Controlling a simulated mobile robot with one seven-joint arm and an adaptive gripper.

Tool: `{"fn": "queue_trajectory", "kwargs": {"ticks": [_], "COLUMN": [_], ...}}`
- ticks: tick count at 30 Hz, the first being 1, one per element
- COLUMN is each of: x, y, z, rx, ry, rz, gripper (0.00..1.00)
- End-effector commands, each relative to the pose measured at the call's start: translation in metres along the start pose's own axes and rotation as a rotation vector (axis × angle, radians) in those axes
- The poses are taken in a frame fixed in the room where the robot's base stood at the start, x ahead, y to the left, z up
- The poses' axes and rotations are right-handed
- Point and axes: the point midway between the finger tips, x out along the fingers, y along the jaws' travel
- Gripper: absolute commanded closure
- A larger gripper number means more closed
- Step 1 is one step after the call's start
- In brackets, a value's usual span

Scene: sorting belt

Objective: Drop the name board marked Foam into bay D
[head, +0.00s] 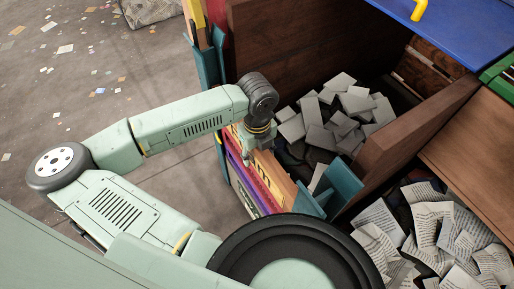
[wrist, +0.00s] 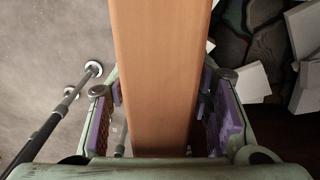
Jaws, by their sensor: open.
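My gripper (head: 256,142) is over the front of a wooden bay, above several name boards standing in teal holders (head: 342,182). In the wrist view my gripper (wrist: 162,95) is open, with its purple-padded fingers on either side of an orange-brown board edge (wrist: 160,60). Gaps show between the pads and the board. In the head view an orange board (head: 282,187) stands behind a purple board (head: 238,172). Their lettering is partly hidden or too small to read, so I cannot tell which is marked Foam. No bay letter D is legible.
The bay behind the boards holds pale blocks (head: 345,110). Another bay at lower right holds printed paper pieces (head: 440,225). A brown partition (head: 415,130) stands between them. A blue lid (head: 450,25) is at upper right. Open floor (head: 110,70) with scattered scraps lies left.

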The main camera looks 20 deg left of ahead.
Motion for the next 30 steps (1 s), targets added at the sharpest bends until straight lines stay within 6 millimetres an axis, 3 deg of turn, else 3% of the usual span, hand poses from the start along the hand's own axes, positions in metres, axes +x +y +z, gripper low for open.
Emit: {"fn": "queue_trajectory", "kwargs": {"ticks": [5, 26, 30], "x": [0.0001, -0.0003, -0.0003], "y": [0.0, 0.0, 0.0], "z": [0.0001, 0.0, 0.0], "rx": [0.0, 0.0, 0.0], "ry": [0.0, 0.0, 0.0], "rz": [0.0, 0.0, 0.0], "gripper": [0.53, 0.99, 1.0]}}
